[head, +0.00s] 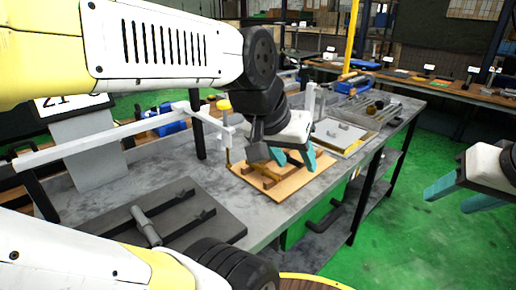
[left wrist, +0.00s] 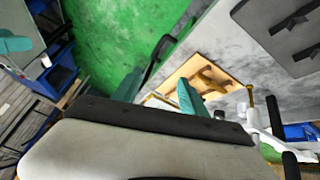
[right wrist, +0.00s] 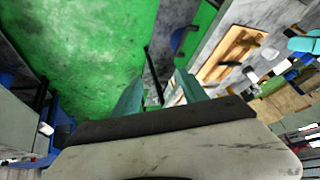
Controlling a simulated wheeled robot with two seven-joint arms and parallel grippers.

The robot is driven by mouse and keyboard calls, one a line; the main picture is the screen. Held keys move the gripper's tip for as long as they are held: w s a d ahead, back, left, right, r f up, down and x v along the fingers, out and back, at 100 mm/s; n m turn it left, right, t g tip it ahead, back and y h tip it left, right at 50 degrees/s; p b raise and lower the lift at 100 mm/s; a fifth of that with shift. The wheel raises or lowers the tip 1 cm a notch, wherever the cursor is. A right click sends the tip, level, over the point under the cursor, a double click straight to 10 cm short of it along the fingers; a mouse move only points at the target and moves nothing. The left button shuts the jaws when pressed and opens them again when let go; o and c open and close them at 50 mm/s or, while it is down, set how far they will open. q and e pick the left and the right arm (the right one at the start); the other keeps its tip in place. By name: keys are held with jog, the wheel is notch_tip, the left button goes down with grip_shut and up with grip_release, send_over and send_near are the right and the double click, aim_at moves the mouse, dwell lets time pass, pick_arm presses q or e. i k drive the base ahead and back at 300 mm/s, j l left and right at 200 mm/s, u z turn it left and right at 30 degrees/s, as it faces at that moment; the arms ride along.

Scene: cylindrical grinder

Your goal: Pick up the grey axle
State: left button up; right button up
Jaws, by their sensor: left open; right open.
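The grey axle (head: 146,226), a stepped grey cylinder, lies on the dark grey plate (head: 178,236) at the front left of the table in the head view. I cannot make it out in either wrist view. My left gripper (head: 294,158) is open and empty above the far side of a wooden board, well to the right of the axle. In the left wrist view its teal fingers (left wrist: 160,92) are apart with nothing between them. My right gripper (head: 463,191) is open and empty over the green floor, off the table's right side; its fingers (right wrist: 160,92) also show apart.
The wooden board (head: 284,187) with a wooden holder lies mid-table. The dark plate carries two upright notched supports (head: 202,214). A white-grey bar (head: 80,150) crosses above the table's left part.

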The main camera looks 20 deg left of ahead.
aim_at(145, 226)
jog(key=l+u, duration=0.1)
jog(key=u, duration=2.7)
